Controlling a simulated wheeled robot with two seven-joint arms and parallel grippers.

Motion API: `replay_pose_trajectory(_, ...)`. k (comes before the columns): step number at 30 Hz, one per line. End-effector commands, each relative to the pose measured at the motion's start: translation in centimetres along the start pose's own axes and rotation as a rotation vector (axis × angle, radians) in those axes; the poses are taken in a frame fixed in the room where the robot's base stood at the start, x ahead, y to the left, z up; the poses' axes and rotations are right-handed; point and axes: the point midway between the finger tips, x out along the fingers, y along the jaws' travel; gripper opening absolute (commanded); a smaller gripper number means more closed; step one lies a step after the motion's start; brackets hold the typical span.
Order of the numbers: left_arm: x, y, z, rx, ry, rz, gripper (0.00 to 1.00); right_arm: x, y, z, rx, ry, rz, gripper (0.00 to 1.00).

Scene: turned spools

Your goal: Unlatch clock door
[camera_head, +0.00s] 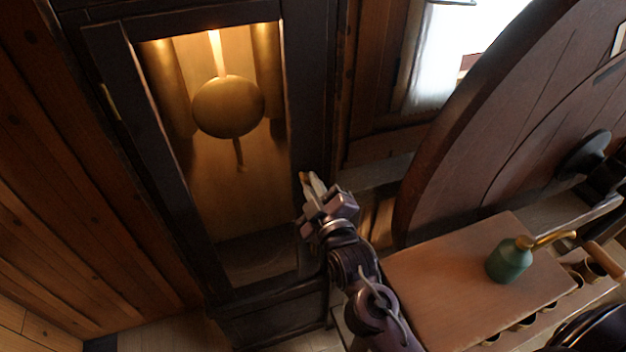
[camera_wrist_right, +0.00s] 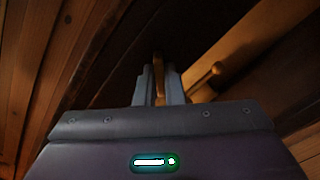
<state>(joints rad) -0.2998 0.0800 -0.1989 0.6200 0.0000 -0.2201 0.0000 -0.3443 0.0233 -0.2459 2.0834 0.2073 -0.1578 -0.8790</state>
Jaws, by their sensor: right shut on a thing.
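The tall clock's door (camera_head: 188,212) has a dark wood frame around a glass pane and looks closed. A brass pendulum (camera_head: 228,106) shows behind the glass. My right gripper (camera_head: 311,182) is at the right side of the door frame, about halfway down. Its fingers are shut on a small brass latch (camera_wrist_right: 159,82), which shows between the fingertips in the right wrist view. In the head view, the fingers mostly hide the latch. My left gripper is in neither view.
A wooden bench top (camera_head: 440,290) stands at the right with a green oil can (camera_head: 509,262) on it. A large dark round wooden wheel (camera_head: 480,120) rises behind it. A plank wall (camera_head: 60,190) is left of the clock. Bare floor shows at the lower left.

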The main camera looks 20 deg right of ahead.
Motion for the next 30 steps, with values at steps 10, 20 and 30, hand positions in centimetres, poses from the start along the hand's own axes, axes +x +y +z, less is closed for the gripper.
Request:
replay_pose_trajectory(10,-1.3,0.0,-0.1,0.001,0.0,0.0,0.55,0.0,0.1,-0.2,0.329,0.002,0.0,0.0)
replay_pose_trajectory(20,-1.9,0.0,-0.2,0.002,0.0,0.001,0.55,0.0,0.1,-0.2,0.602,0.003,0.001,0.0)
replay_pose_trajectory(30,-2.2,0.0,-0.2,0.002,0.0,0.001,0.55,0.0,0.1,-0.2,0.762,0.005,0.002,0.0)
